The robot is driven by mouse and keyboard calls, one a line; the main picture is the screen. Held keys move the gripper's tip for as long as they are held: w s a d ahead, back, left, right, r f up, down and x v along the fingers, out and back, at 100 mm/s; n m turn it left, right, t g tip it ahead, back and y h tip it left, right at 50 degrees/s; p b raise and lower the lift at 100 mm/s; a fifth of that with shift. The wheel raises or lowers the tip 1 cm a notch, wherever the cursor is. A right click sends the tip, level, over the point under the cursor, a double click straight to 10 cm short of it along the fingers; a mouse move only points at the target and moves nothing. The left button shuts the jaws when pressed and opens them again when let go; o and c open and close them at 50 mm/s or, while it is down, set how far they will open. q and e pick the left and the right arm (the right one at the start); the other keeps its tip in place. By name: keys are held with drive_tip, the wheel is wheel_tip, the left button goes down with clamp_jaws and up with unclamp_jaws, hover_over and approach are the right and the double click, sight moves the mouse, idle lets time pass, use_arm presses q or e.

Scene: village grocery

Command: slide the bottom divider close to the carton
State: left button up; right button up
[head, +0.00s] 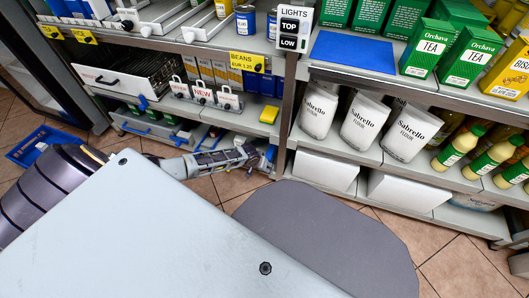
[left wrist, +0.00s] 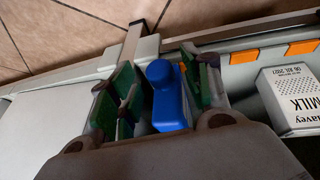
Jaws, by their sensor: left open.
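In the left wrist view a blue upright piece (left wrist: 166,95), which looks like the bottom divider's handle, stands between the two green-padded fingers of my left gripper (left wrist: 160,68). The fingers are open on either side of it; I cannot tell whether either one touches it. The milk carton (left wrist: 292,98), white with black print, is at the right of that view, apart from the gripper. In the head view my left gripper (head: 262,156) is at the right end of the bottom shelf, small and partly blended with the goods. My right gripper is not in view.
Orange tabs (left wrist: 244,56) line the shelf edge near the carton. A shelf post (head: 287,100) rises just right of my left gripper. Above are a shelf with white-handled dividers (head: 203,92) and a yellow block (head: 269,114). Flour bags (head: 362,122) stand to the right.

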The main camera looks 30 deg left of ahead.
use_arm(q)
drive_tip(key=shift+w+f, duration=0.2)
drive_tip(key=shift+f, duration=0.2)
clamp_jaws()
idle(0.4)
